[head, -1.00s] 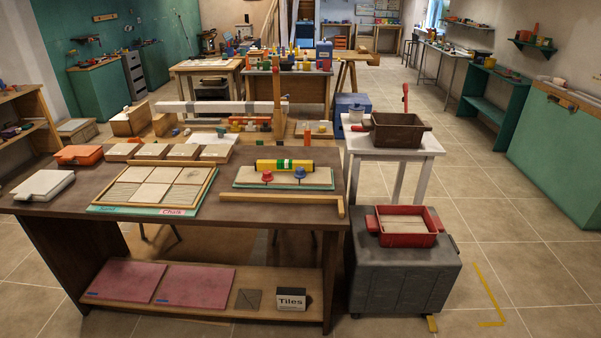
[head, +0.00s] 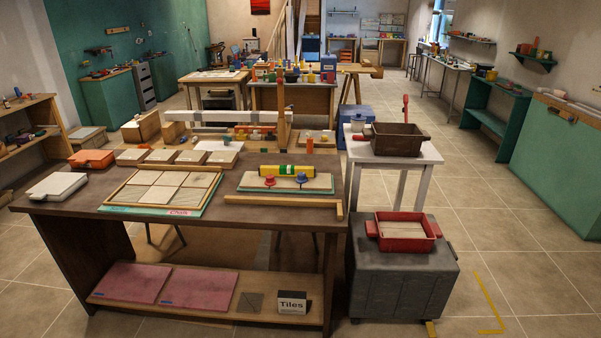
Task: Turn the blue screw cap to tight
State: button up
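The blue screw cap (head: 301,178) stands on a pale board with a green edge (head: 256,184), on the right part of the brown workbench. A red cap (head: 269,181) stands to its left on the same board. My gripper is not in view, and nothing touches the cap.
The brown workbench (head: 240,220) also holds a wooden tile frame (head: 120,196) on the left and a wooden strip (head: 285,203) in front of the board. A white table (head: 420,157) and a grey cabinet (head: 400,275) stand to the right. Tiled floor is open at far right.

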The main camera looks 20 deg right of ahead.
aim_at(302, 178)
jog(key=u, duration=4.7)
jog(key=i, duration=0.1)
jog(key=z, duration=3.2)
jog(key=i, duration=0.8)
jog(key=z, duration=3.6)
jog(key=i, duration=0.1)
jog(key=u, duration=1.75)
